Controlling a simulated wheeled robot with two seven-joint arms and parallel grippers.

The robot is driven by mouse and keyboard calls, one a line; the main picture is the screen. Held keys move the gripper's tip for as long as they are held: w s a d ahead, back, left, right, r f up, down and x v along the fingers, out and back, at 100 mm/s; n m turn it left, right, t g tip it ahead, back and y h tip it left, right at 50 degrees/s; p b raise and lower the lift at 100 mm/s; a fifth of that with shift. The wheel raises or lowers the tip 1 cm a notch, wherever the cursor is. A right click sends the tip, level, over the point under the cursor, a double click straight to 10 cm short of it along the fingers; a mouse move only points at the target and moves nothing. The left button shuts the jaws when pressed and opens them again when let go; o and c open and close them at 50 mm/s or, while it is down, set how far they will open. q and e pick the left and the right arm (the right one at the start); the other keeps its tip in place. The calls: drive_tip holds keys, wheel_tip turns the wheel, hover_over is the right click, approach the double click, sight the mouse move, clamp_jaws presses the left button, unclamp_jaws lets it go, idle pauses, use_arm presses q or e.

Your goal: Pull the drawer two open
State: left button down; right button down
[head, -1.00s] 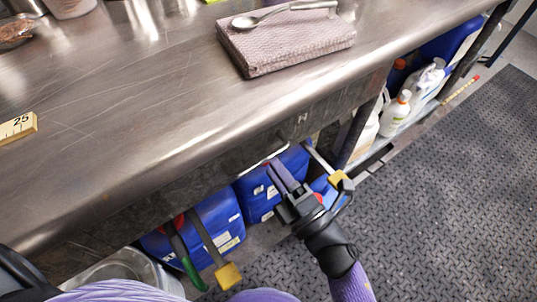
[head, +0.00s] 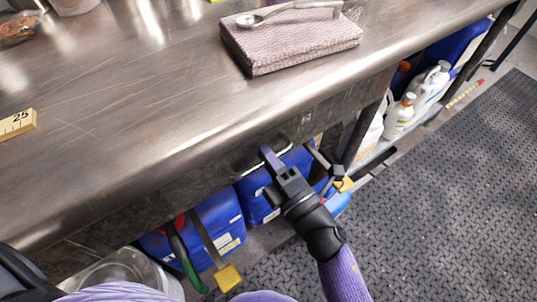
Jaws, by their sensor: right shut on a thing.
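The drawer front (head: 215,187) is a dark grey band under the steel counter's front edge, with a small light mark (head: 306,119) toward its right. It looks flush under the counter, with no gap visible. A thin bright metal handle (head: 247,168) runs along it. My right gripper (head: 268,161) comes up from below, with its purple-lined fingers at the handle. It is shut on the handle, and the fingers hide part of the bar. My left gripper is not in view.
Blue jugs (head: 217,222) stand below the drawer, with a green-handled tool (head: 185,262) and yellow-ended tool (head: 228,277) in front. White bottles (head: 399,117) stand at right. A folded cloth (head: 290,46) with a spoon (head: 285,13) lies on the counter (head: 130,110). The dark mat (head: 440,200) is clear.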

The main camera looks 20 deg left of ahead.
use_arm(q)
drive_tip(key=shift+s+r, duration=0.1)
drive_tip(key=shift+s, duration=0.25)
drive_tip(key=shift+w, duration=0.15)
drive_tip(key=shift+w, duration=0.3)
use_arm(e)
drive_tip(key=shift+d, duration=0.15)
